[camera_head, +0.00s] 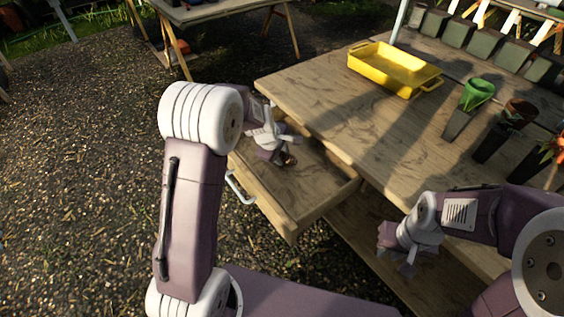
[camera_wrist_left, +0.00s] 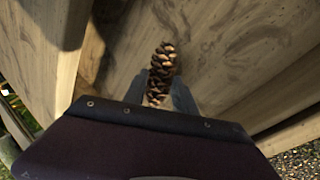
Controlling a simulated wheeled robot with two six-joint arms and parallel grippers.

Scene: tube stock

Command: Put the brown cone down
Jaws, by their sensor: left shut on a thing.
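The brown cone (camera_wrist_left: 161,68) is a scaly pine cone. It sticks out from between the two fingers of my left gripper (camera_wrist_left: 160,95) in the left wrist view. In the head view the cone (camera_head: 290,160) shows as a small brown tip at my left gripper (camera_head: 283,154), which is over the pulled-out wooden drawer (camera_head: 320,185). I cannot tell how far the cone is above the drawer's floor. My right gripper (camera_head: 397,259) hangs at the lower right, by the table's front; its finger gap is not clear.
The wooden table (camera_head: 330,97) carries a yellow tray (camera_head: 395,70) at the back. Dark pots with plants, one with a green pot (camera_head: 477,93), stand at the right. The drawer has a white handle (camera_head: 239,188). The table's front left area is bare.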

